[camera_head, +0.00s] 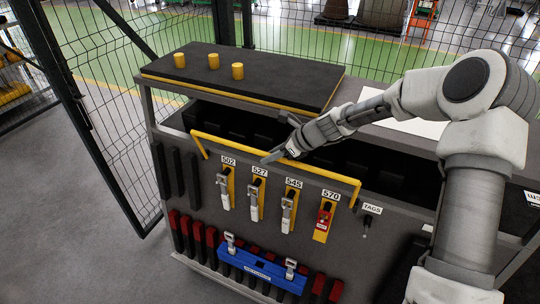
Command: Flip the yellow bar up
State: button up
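The yellow bar (325,173) is a long rail across the upper front of a dark grey cabinet. Short bent ends join it to the cabinet front at left and right. It runs above a row of numbered latches. My gripper (272,156) comes in from the right, with its tip at about the middle of the bar. The tip overlaps the bar in the picture. I cannot tell whether it touches the bar, or whether the fingers are open or shut.
Latches on yellow plates (256,199) and a red lock (324,215) hang below the bar. A blue case (262,268) sits lower on the front. Yellow cylinders (213,61) stand on the dark top panel (275,80). A mesh fence (105,110) stands at the left.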

jog(key=o, duration=0.4)
jog(key=shift+w+d+f, duration=0.1)
jog(key=shift+w+d, duration=0.05)
jog(key=b+v, duration=0.2)
jog(key=v, duration=1.5)
jog(key=shift+d, duration=0.1)
